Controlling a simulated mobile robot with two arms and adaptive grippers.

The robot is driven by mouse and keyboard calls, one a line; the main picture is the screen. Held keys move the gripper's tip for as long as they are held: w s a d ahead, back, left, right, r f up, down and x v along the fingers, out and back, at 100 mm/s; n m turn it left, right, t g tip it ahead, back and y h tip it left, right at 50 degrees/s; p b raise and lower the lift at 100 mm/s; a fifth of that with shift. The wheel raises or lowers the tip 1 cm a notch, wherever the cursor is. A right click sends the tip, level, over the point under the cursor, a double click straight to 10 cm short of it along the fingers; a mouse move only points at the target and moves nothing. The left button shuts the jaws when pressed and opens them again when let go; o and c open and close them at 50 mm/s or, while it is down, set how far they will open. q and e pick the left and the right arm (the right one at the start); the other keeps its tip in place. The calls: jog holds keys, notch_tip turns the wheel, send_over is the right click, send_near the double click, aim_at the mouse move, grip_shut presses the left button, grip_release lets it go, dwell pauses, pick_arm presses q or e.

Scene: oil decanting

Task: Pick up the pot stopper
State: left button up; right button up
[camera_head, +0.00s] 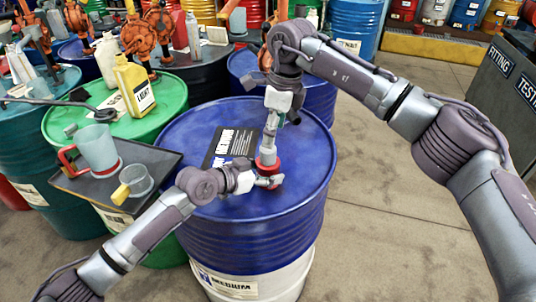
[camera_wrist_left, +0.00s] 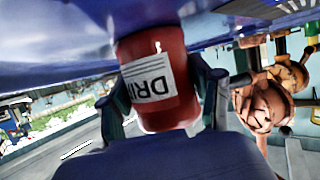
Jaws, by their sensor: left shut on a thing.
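A small red pot (camera_head: 267,164) stands on the blue drum (camera_head: 308,178). My left gripper (camera_head: 270,181) is shut around the pot's side, low over the drum top. In the left wrist view the red pot (camera_wrist_left: 163,47) sits between the two fingers, with a white label reading "DRI". My right gripper (camera_head: 268,150) points down from above at the pot's top. I cannot make out the pot stopper; the right gripper covers where the pot's top is. Whether the right fingers are open or shut is not clear.
A black card (camera_head: 225,140) lies on the drum beside the pot. To the left, a dark tray (camera_head: 72,184) holds a clear jug with a red handle (camera_head: 95,150) and a clear cup (camera_head: 137,180). A yellow bottle (camera_head: 134,88) stands on the green drum (camera_head: 172,98). The floor at right is clear.

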aim_at(268, 151)
jog(key=f, duration=0.2)
jog(key=a+f, duration=0.1)
jog(key=f, duration=0.4)
jog(key=shift+w+a+f, duration=0.15)
jog(key=shift+w+a, duration=0.1)
jog(key=shift+c, duration=0.3)
jog(key=c, duration=1.1)
